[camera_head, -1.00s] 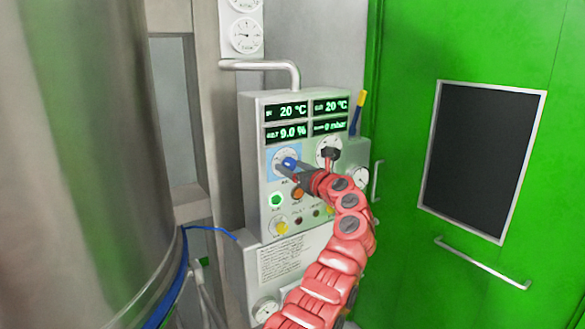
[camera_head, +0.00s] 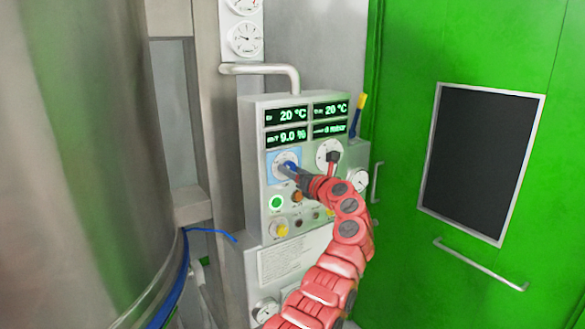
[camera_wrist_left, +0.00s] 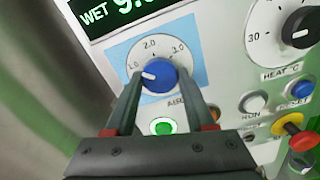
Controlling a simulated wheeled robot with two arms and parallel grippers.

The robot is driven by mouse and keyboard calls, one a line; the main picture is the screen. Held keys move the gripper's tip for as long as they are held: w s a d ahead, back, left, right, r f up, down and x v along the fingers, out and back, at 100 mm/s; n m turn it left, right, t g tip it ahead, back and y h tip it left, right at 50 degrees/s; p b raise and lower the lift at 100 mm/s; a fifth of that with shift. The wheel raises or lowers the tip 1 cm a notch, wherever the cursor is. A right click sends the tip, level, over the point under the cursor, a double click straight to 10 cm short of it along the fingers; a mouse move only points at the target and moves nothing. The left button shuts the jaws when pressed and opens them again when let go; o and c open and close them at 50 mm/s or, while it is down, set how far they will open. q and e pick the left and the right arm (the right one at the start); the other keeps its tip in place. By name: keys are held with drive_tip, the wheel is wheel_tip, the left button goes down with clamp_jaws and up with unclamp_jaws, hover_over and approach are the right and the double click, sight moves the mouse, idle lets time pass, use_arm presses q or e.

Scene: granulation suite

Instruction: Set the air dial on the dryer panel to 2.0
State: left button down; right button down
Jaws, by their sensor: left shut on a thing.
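The dryer panel (camera_head: 250,150) is a grey box with green displays at the top. Its air dial is a blue knob (camera_wrist_left: 162,76) on a white round scale (camera_wrist_left: 170,48) over a light blue square, marked 1.0, 2.0 and 3.0. In the left wrist view the knob's white mark points left, close to the 1.0. My left gripper (camera_wrist_left: 156,92) is shut on the blue knob, one finger on each side. In the head view the left gripper (camera_head: 290,171) reaches the dial from the lower right and partly covers it. My right gripper is not in view.
A black heat knob (camera_wrist_left: 302,27) sits right of the air dial. Below are a lit green button (camera_wrist_left: 163,126), a blue reset button (camera_wrist_left: 301,88) and a red-yellow knob (camera_wrist_left: 291,127). A steel vessel (camera_head: 85,150) stands left; a green door (camera_head: 400,90) is at right.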

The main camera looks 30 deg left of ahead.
use_arm(q)
drive_tip(key=m+p, duration=0.1)
drive_tip(key=m, duration=0.1)
drive_tip(key=m+p, duration=0.1)
drive_tip(key=p, duration=0.1)
drive_tip(key=m+p, duration=0.1)
drive_tip(key=m, duration=0.1)
drive_tip(key=shift+r+m+p, duration=0.3)
drive_tip(key=shift+r+p, duration=0.05)
drive_tip(key=shift+p, duration=0.05)
drive_tip(key=shift+f+m+p, duration=0.15)
drive_tip(key=shift+m+p, duration=0.7)
drive_tip(key=shift+m, duration=0.1)
drive_tip(key=shift+f+m+p, duration=0.1)
drive_tip(key=shift+m+p, duration=0.75)
drive_tip(key=shift+m, duration=0.1)
drive_tip(key=shift+c, duration=1.3)
unclamp_jaws()
drive_tip(key=shift+d+f, duration=0.1)
drive_tip(key=b+v, duration=0.6)
drive_tip(key=v, duration=1.1)
